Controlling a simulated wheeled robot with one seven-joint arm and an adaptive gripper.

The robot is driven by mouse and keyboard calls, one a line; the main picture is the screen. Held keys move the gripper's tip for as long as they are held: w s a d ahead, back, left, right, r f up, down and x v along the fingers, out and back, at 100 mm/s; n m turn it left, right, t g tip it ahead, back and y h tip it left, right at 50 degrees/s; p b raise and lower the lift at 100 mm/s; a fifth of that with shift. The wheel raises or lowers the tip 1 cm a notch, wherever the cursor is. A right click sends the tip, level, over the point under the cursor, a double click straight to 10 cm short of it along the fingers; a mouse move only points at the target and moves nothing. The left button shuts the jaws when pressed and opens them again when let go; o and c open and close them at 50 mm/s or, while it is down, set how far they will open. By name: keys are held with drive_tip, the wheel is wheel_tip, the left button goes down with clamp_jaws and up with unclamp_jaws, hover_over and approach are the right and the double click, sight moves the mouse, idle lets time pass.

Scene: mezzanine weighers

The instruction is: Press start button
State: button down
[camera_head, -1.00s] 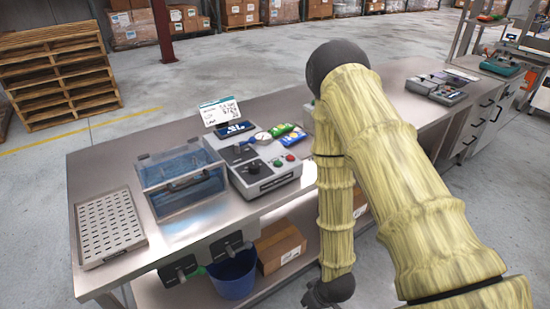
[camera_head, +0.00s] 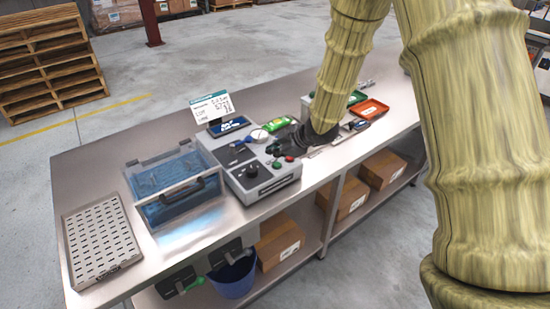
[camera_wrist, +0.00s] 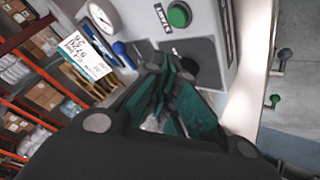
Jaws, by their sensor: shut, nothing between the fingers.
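My gripper (camera_head: 272,147) is over the rear right of the control box, close to the buttons. In the wrist view its teal-padded fingers (camera_wrist: 170,64) are shut and empty, below the green button in the picture and apart from it. Whether the fingertips touch the box is unclear.
A clear-lidded blue bin (camera_head: 178,187) and a perforated tray (camera_head: 100,240) are left of the box. A display card (camera_head: 212,107) and round gauge (camera_head: 259,135) stand behind its controls. A green packet (camera_head: 279,124) and red tray (camera_head: 369,109) lie behind and right.

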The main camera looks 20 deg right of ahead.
drive_tip(key=shift+n, duration=0.7)
drive_tip(key=w+r, duration=0.2)
drive_tip(key=r, duration=0.1)
drive_tip(key=w+r, duration=0.1)
drive_tip(key=shift+d+r, duration=0.2)
drive_tip(key=shift+d, duration=0.05)
drive_tip(key=b, duration=0.6)
hover_over(275, 166)
wheel_tip(275, 166, down, 7)
drive_tip(key=shift+w+f, duration=0.1)
drive_tip(key=shift+w, duration=0.05)
drive_tip(key=shift+f+b, duration=0.55)
drive_tip(key=shift+f, duration=0.25)
drive_tip(key=shift+f, duration=0.2)
drive_tip(key=shift+f, duration=0.25)
